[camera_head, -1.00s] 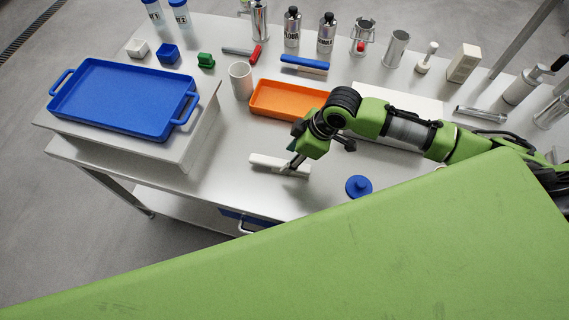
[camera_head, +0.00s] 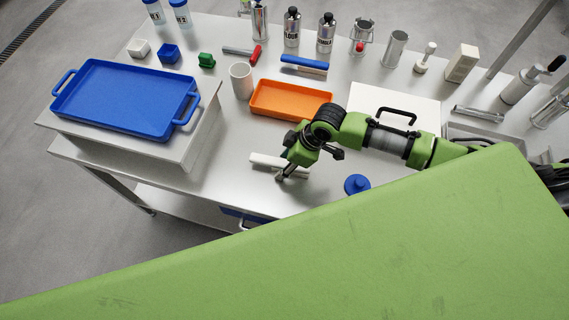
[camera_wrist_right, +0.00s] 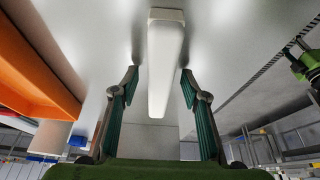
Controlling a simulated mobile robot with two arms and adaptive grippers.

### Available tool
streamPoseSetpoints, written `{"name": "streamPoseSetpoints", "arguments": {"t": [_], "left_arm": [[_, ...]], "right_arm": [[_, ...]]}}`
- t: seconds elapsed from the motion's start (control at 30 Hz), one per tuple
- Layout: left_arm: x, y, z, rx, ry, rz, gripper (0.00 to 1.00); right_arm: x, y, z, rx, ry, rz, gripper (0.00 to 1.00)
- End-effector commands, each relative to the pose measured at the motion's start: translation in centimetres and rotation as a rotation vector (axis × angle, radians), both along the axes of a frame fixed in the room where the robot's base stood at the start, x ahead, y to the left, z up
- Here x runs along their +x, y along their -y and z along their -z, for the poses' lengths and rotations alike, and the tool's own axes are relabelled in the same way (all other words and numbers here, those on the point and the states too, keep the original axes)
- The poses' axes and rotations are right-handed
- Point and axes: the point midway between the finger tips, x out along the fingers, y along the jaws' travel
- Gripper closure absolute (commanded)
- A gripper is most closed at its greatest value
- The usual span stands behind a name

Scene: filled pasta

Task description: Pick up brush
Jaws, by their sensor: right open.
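The brush shows as a long white bar (camera_head: 266,160) lying on the table near its front edge. Its right part is hidden by my right gripper (camera_head: 305,168) in the head view. In the right wrist view the white bar (camera_wrist_right: 164,60) runs lengthwise between the two spread fingers of my right gripper (camera_wrist_right: 160,78), with a gap on each side. The gripper is open and empty. The bar's underside is not visible. My left gripper is not in view.
An orange tray (camera_head: 262,108) lies just behind the bar, and a blue lidded disc (camera_head: 356,184) to its right. A white cup (camera_head: 241,80) and a blue tray (camera_head: 78,104) on a raised box are to the left. Bottles and tools line the back.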

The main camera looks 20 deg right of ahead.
Motion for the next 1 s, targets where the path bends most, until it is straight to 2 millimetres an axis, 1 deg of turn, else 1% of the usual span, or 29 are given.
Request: {"name": "streamPoseSetpoints", "arguments": {"t": [0.4,0.43,0.47,0.5,0.57,0.6,1.0], "left_arm": [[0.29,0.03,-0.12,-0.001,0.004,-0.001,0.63],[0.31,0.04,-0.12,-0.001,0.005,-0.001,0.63],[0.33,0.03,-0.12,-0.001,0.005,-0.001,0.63],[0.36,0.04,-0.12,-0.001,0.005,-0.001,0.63],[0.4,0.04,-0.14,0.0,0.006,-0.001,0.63],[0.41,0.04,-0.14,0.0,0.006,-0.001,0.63],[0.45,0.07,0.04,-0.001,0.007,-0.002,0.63]], "right_arm": [[-0.02,-0.01,0.25,0.0,0.0,0.0,0.58],[-0.01,0.0,0.25,0.0,0.0,0.0,0.64],[-0.01,0.0,0.25,0.0,0.0,0.0,0.71],[-0.01,0.0,0.25,0.0,0.0,0.0,0.82],[-0.01,0.0,0.25,0.0,0.0,0.0,0.97],[0.0,0.0,0.25,0.0,0.0,0.0,1.0],[0.06,-0.01,-0.03,0.0,0.002,-0.001,1.0]]}}
